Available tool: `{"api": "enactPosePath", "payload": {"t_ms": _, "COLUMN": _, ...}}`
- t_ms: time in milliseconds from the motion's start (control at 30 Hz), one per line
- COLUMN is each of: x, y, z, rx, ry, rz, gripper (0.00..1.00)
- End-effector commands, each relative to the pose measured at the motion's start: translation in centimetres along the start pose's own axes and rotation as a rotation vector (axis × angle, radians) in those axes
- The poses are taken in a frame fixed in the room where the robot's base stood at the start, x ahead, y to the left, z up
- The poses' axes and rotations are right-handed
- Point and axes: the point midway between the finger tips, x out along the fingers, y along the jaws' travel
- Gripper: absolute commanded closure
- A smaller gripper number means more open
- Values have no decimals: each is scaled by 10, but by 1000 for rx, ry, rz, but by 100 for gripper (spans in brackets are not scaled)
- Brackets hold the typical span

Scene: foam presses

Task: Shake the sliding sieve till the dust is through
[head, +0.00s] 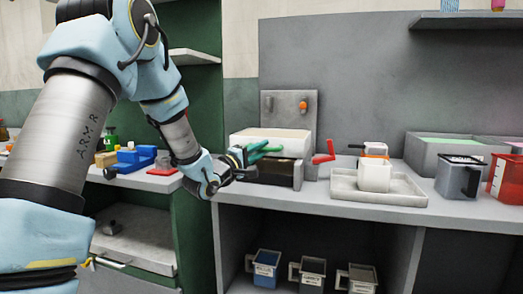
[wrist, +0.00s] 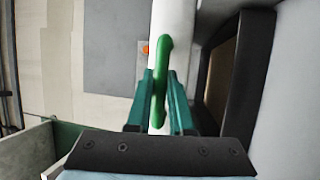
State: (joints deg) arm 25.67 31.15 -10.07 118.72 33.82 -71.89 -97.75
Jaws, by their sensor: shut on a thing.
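The sliding sieve (head: 270,141) is a white tray-like box on top of a dark frame (head: 279,174) on the bench, in the middle of the head view. My gripper (head: 252,154) reaches in from the left at the sieve's left end. In the wrist view its two teal fingers (wrist: 161,102) are shut on the green handle, one on each side. The sieve's white wall (wrist: 172,18) shows behind the handle. The inside of the sieve and any dust in it are hidden.
A red crank handle (head: 324,153) sticks out right of the frame. A white cup (head: 374,177) stands in a shallow tray (head: 408,193) further right, with a grey jug (head: 459,177) and red jug (head: 508,179) beyond. Several small jugs stand on the shelf below.

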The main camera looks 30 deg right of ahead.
Motion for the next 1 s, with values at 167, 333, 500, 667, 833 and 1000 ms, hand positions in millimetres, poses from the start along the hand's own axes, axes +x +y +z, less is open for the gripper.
{"api": "enactPosePath", "payload": {"t_ms": 167, "x": 10, "y": -2, "z": -5, "rx": 0, "ry": 0, "rz": -1, "gripper": 100}}
{"api": "enactPosePath", "payload": {"t_ms": 333, "x": 44, "y": -9, "z": -19, "rx": -1, "ry": 1, "rz": -1, "gripper": 100}}
{"api": "enactPosePath", "payload": {"t_ms": 500, "x": 70, "y": -15, "z": -30, "rx": 0, "ry": 0, "rz": -1, "gripper": 100}}
{"api": "enactPosePath", "payload": {"t_ms": 667, "x": 78, "y": -17, "z": -33, "rx": 0, "ry": 1, "rz": -1, "gripper": 100}}
{"api": "enactPosePath", "payload": {"t_ms": 833, "x": 78, "y": -17, "z": -33, "rx": 0, "ry": 2, "rz": -1, "gripper": 100}}
{"api": "enactPosePath", "payload": {"t_ms": 1000, "x": 78, "y": -17, "z": -33, "rx": 0, "ry": 2, "rz": -1, "gripper": 70}}
